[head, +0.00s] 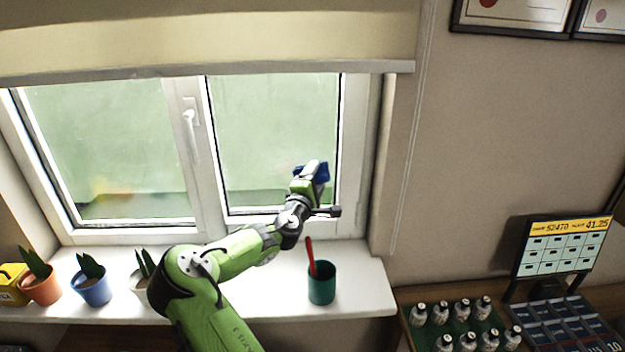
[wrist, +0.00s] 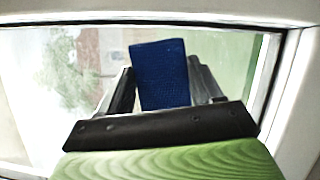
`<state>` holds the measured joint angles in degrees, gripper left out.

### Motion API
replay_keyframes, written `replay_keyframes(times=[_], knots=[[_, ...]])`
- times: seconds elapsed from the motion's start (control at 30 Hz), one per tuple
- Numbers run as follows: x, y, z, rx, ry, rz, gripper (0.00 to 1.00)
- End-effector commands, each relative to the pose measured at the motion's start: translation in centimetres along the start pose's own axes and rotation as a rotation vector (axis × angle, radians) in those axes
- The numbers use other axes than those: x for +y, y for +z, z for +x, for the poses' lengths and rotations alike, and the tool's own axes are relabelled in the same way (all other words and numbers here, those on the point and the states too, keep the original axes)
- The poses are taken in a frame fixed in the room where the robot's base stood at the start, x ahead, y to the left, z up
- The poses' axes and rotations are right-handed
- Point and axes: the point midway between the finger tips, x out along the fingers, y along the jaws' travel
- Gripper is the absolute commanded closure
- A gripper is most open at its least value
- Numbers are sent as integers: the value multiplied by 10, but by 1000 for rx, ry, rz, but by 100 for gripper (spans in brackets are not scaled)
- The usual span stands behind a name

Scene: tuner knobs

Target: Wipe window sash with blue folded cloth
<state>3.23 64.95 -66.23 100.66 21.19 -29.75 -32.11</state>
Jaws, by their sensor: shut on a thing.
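The blue folded cloth (wrist: 161,72) is between the two dark fingers of my gripper (wrist: 163,85) in the wrist view. My gripper is shut on it. In the head view, the cloth (head: 321,172) shows partly behind my gripper (head: 312,175), in front of the lower right part of the right window sash (head: 347,150). The glass of that sash fills most of the wrist view behind the cloth. I cannot tell whether the cloth touches the glass.
A teal cup (head: 321,284) with a red-handled item stands on the white sill (head: 365,290) below my gripper. Potted plants (head: 92,284) and a yellow box (head: 12,286) are at the left. The window handle (head: 190,120) is on the centre frame. A blind (head: 210,40) hangs above.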

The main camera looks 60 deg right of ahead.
Motion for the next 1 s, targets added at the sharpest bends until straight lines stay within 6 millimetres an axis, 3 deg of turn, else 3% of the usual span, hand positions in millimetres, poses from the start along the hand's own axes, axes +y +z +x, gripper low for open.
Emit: replay_keyframes(times=[0.33,1.0], knots=[[7,-32,-14,7,2,1,59],[17,-75,-32,5,1,1,59]])
